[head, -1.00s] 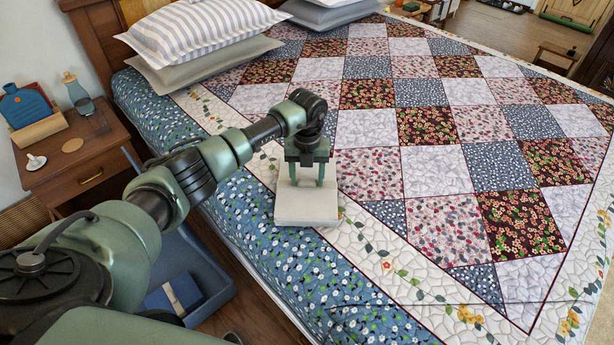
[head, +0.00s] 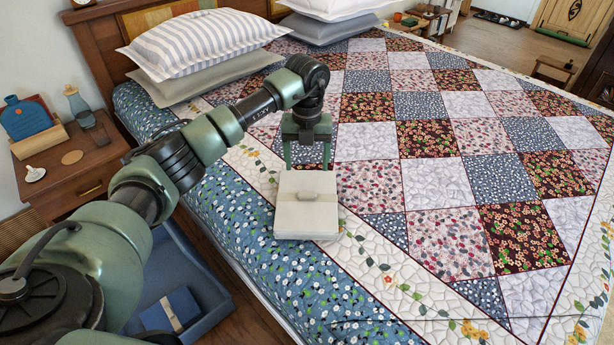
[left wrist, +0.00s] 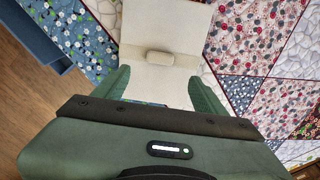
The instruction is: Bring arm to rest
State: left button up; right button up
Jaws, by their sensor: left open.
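My left gripper (head: 307,165) is open and empty, just above and behind a cream box-like object (head: 306,208) lying on the bed near its left edge. A small raised tab sits on the top of this object. The left wrist view shows the same cream object (left wrist: 158,80) beyond the open green fingers (left wrist: 155,92), with its tab in the middle. My left arm reaches in from the left over the bedside. My right gripper is not in view.
The patchwork-quilted bed (head: 430,138) fills the middle and right. Striped and grey pillows (head: 200,42) lie at its head. A wooden nightstand (head: 65,185) with a blue bottle stands at left. A blue tray (head: 165,270) holding a dark blue book (head: 170,310) is beside the bed.

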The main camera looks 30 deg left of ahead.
pick_arm(q)
jog(key=shift+r, duration=0.8)
